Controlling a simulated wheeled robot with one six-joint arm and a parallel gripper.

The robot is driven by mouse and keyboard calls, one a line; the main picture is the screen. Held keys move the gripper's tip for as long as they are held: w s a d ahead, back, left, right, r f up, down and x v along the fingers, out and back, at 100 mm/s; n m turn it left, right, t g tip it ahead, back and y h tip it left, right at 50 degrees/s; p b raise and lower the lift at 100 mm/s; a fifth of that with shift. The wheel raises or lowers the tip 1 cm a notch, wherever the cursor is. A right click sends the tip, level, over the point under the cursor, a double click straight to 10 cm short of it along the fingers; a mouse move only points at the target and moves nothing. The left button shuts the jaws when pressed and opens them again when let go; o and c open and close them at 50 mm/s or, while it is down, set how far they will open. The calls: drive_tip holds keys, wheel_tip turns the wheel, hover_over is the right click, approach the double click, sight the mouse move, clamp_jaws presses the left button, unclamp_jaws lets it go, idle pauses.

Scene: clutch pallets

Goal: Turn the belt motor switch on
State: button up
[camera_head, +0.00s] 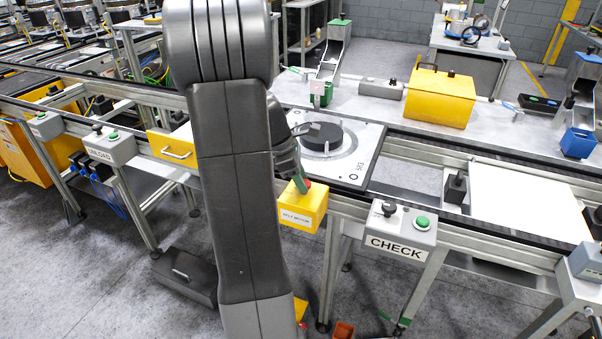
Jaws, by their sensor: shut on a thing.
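The belt motor switch is a yellow box (303,212) with a "BELT MOTOR" label, fixed to the front rail of the conveyor. A red part (308,183) shows on its top. My gripper (299,183) reaches down from behind my grey arm to the top of this box. It is shut on the switch's knob, which is mostly hidden by the fingers. The knob's angle cannot be read from here.
Right of the switch is a grey CHECK box (400,232) with a black knob and green button. Behind it a pallet (350,165) carries a dark round part. A yellow box (439,97) stands on the bench. My arm hides part of the rail.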

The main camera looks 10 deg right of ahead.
drive_tip(key=m+p, duration=0.1)
drive_tip(key=m, duration=0.1)
drive_tip(key=m+g+p, duration=0.1)
drive_tip(key=shift+w+r+m, duration=0.15)
drive_tip(key=shift+r+m, duration=0.05)
drive_tip(key=shift+m, duration=0.2)
drive_tip(key=m+p, duration=0.1)
drive_tip(key=m+g+y+p, duration=0.1)
drive_tip(key=m, duration=0.1)
drive_tip(key=shift+w+d+m, duration=0.1)
drive_tip(key=shift+d+m, duration=0.05)
drive_tip(key=shift+m, duration=0.15)
drive_tip(key=m+y+p, duration=0.1)
drive_tip(key=m, duration=0.2)
drive_tip(key=m+g+y+p, duration=0.1)
drive_tip(key=m, duration=0.1)
drive_tip(key=shift+w+d+f+m, duration=0.1)
drive_tip(key=shift+d+f+m, duration=0.05)
drive_tip(key=shift+m, duration=0.25)
drive_tip(key=shift+y, duration=0.3)
drive_tip(key=o, duration=1)
drive_tip(key=shift+c, duration=0.2)
drive_tip(key=d+b+v, duration=0.1)
drive_tip(key=v, duration=1.2)
drive_tip(key=shift+w+a+r+g, duration=0.25)
drive_tip(key=shift+w+a+g, duration=0.1)
drive_tip(key=shift+a, duration=0.15)
